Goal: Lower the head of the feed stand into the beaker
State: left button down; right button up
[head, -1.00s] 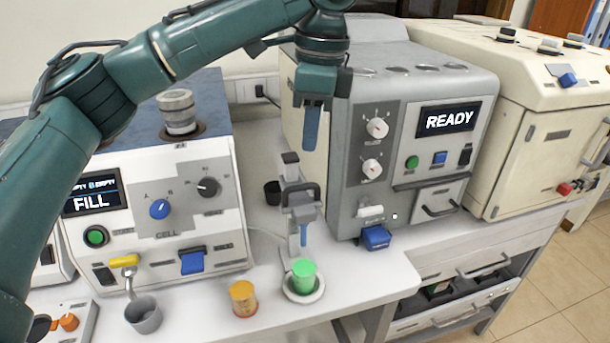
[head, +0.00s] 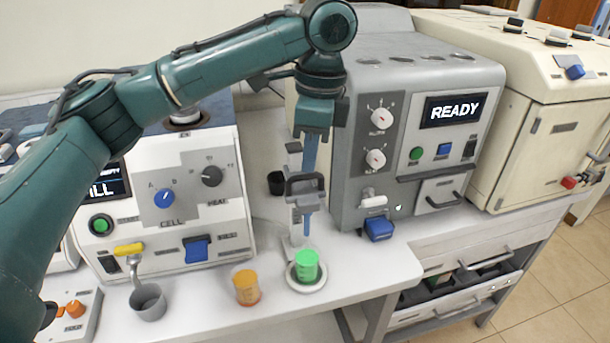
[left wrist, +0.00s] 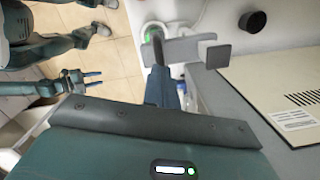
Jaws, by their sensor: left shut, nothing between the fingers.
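The feed stand (head: 294,160) is a grey upright whose head (head: 304,188) has a dark handle and a blue nozzle (head: 306,224) hanging down. The nozzle tip is just above the green beaker (head: 307,266), which stands upright on a white dish. My left gripper (head: 309,170) is shut and empty, pointing down with its tips at the top of the head's handle. I cannot tell if they touch. In the left wrist view its fingers (left wrist: 157,88) are beside the grey head (left wrist: 182,50). The beaker (left wrist: 152,30) is partly hidden there. My right gripper (left wrist: 93,78) is open and empty, away from the stand.
A grey machine reading READY (head: 345,130) stands close right of the stand. A white machine with knobs (head: 180,205) is at left. An orange cup (head: 246,287) and a grey cup (head: 148,302) are near the front edge.

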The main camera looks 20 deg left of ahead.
pick_arm(q)
jog(key=shift+f, duration=0.5)
notch_tip(320, 180, down, 11)
jog(key=shift+f+b, duration=0.15)
jog(key=shift+b, duration=0.15)
jog(key=d, duration=0.2)
jog(key=d+r, duration=0.1)
jog(key=shift+w+p, duration=0.3)
jog(key=shift+r, duration=0.1)
dwell(0.3)
notch_tip(320, 180, up, 13)
send_over(309, 213)
jog(key=w+d, duration=0.3)
jog(key=w, duration=0.1)
jog(key=shift+s+d, duration=0.2)
